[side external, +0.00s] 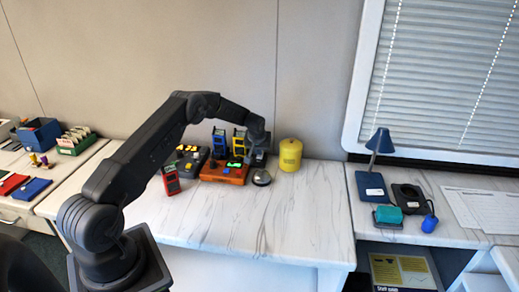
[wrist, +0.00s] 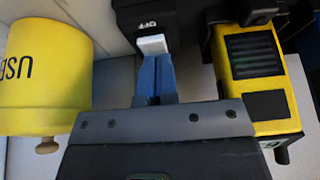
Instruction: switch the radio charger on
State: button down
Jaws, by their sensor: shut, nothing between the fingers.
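The radio charger looks to be the dark unit at the top middle of the wrist view (wrist: 185,18), with an upside-down "OFF" label. A white switch (wrist: 152,44) sits just below that label. My gripper (wrist: 155,62) is shut and empty, its blue fingertips right at the switch's lower edge; I cannot tell if they touch. A yellow radio (wrist: 255,80) with a dark grille stands to the right of the fingers. In the side view my gripper (side external: 250,157) is low at the back of the counter, and the switch is hidden there.
A yellow canister (side external: 290,156) stands close to my gripper and also fills the left of the wrist view (wrist: 45,75). An orange box (side external: 222,174), a round dish (side external: 261,178) and a red handset (side external: 171,181) are nearby. The counter's front is clear.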

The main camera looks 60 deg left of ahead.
jog(key=shift+s+d+f, duration=0.1)
jog(key=shift+f, duration=0.05)
jog(key=v, duration=1.4)
jog(key=shift+w+a+r, duration=0.25)
jog(key=shift+r, duration=0.05)
jog(key=shift+w+a+r, duration=0.15)
jog(key=shift+w+a, duration=0.2)
jog(key=shift+w, duration=0.15)
jog(key=x, duration=1.4)
jog(key=shift+s+d, duration=0.15)
jog(key=shift+s, duration=0.05)
